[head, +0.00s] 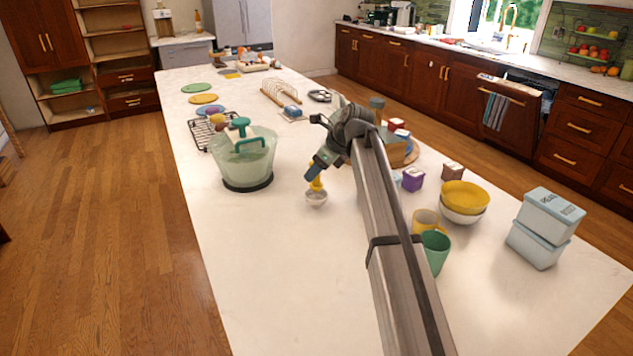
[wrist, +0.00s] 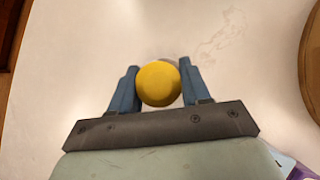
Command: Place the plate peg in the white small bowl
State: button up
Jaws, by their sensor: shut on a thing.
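My gripper (head: 315,174) points down over the white island top, its blue fingers on either side of a yellow plate peg (head: 316,184). In the wrist view the round yellow top of the peg (wrist: 159,84) sits between the two fingers (wrist: 158,70). The white small bowl (head: 316,200) is on the counter directly under the peg in the head view. The peg's lower end meets the bowl's rim in the picture; I cannot tell whether it touches or is inside. In the wrist view the peg hides nearly all of the bowl.
A clear green-lidded tub (head: 243,163) stands to the left. To the right are a purple box (head: 412,179), a yellow bowl (head: 465,195) on a white one, a green cup (head: 436,250) and stacked containers (head: 540,240). The counter in front of the small bowl is clear.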

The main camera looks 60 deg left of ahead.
aim_at(317, 181)
jog(key=shift+f, duration=1.9)
jog(key=shift+f, duration=0.15)
jog(key=o, duration=1.1)
jog(key=shift+c, duration=0.2)
jog(key=v, duration=1.2)
